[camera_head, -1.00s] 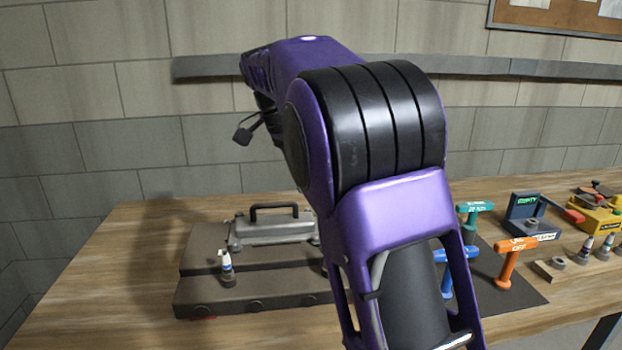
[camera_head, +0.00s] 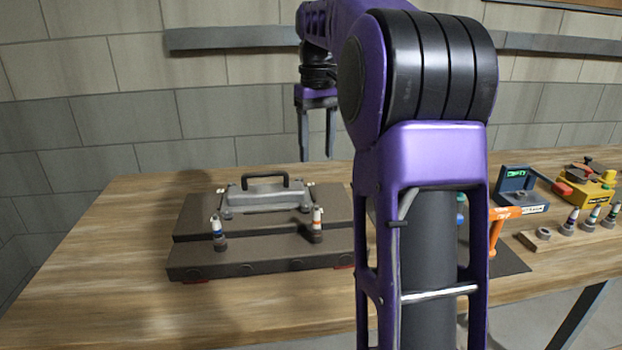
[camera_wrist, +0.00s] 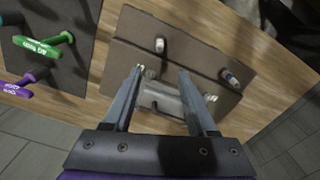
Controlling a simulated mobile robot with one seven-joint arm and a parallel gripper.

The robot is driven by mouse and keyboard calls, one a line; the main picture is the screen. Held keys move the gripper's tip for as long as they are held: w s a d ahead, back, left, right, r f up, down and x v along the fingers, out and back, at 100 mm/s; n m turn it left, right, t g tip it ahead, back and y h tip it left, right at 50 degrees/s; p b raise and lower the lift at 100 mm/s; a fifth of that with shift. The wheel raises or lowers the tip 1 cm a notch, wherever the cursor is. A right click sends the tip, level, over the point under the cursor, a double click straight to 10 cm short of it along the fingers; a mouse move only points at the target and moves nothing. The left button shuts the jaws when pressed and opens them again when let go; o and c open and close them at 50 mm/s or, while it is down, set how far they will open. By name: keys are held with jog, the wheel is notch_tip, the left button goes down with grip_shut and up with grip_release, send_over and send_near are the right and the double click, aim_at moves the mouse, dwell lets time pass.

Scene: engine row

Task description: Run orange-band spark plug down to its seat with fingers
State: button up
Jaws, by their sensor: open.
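A spark plug with an orange-red band (camera_head: 316,222) stands upright in the front right of the dark engine block (camera_head: 272,254). In the wrist view it appears to be the left plug (camera_wrist: 159,45). A blue-banded plug (camera_head: 218,230) stands at the front left; it also shows in the wrist view (camera_wrist: 231,78). My gripper (camera_head: 317,158) points down, open and empty, above and behind the block's right part. In the wrist view, my gripper (camera_wrist: 160,72) has its fingers apart on either side of the silver cover, with the orange-band plug beyond the fingertips.
The silver cover with a black handle (camera_head: 265,192) sits on the block between small plugs at the back. Bare table lies left.

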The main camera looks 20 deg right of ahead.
aim_at(317, 207)
notch_tip(317, 207, down, 17)
jog(key=b, duration=0.3)
jog(key=shift+r, duration=0.15)
grip_shut()
dwell(0.3)
jog(key=m+p, duration=0.1)
jog(key=m, duration=0.3)
jog(key=shift+r+m, duration=0.1)
jog(key=shift+m, duration=0.2)
jog(key=m+p, duration=0.1)
jog(key=m, duration=0.3)
jog(key=m+p, duration=0.2)
jog(key=m, duration=0.3)
jog(key=shift+m, duration=0.3)
jog(key=m, duration=0.3)
jog(key=shift+p, duration=0.4)
